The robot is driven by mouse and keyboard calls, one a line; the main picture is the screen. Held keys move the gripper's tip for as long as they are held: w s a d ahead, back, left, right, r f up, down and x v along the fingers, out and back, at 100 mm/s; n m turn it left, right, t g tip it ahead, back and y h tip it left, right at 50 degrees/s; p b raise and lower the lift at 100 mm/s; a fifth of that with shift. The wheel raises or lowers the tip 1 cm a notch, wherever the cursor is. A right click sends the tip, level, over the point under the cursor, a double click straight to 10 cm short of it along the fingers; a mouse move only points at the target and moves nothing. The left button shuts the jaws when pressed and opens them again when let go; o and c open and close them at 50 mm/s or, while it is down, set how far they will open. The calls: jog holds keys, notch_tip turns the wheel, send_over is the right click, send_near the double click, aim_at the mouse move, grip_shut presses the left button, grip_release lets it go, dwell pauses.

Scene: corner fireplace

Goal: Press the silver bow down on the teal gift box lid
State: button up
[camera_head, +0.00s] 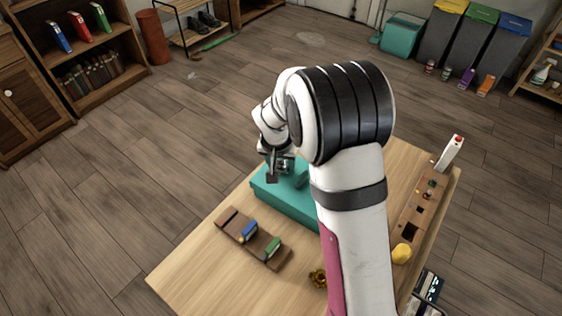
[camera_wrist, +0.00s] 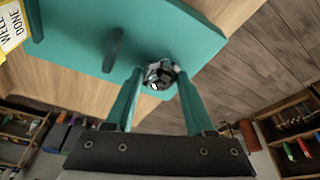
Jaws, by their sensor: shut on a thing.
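The teal gift box (camera_head: 300,206) stands on the wooden table, partly hidden behind my arm. Its flat teal lid (camera_wrist: 160,28) fills the top of the wrist view. A dark teal raised bar (camera_wrist: 113,48) stands on the lid, left of my gripper. The small silver bow (camera_wrist: 161,73) is between my fingertips, near the lid's edge. My gripper (camera_wrist: 159,82) is shut on the bow. In the head view my gripper (camera_head: 275,170) is over the box's far left part. Whether the bow touches the lid cannot be told.
A brown rack (camera_head: 233,228) with a blue and a green block stands left of the box. A gold bow-like piece (camera_head: 318,278) lies near the front. A wooden tray (camera_head: 424,207), a yellow lump (camera_head: 401,253) and a white box (camera_head: 449,153) line the right edge.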

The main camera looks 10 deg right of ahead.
jog(key=shift+f, duration=0.45)
dwell(0.6)
jog(key=o, duration=1.1)
jog(key=shift+c, duration=0.2)
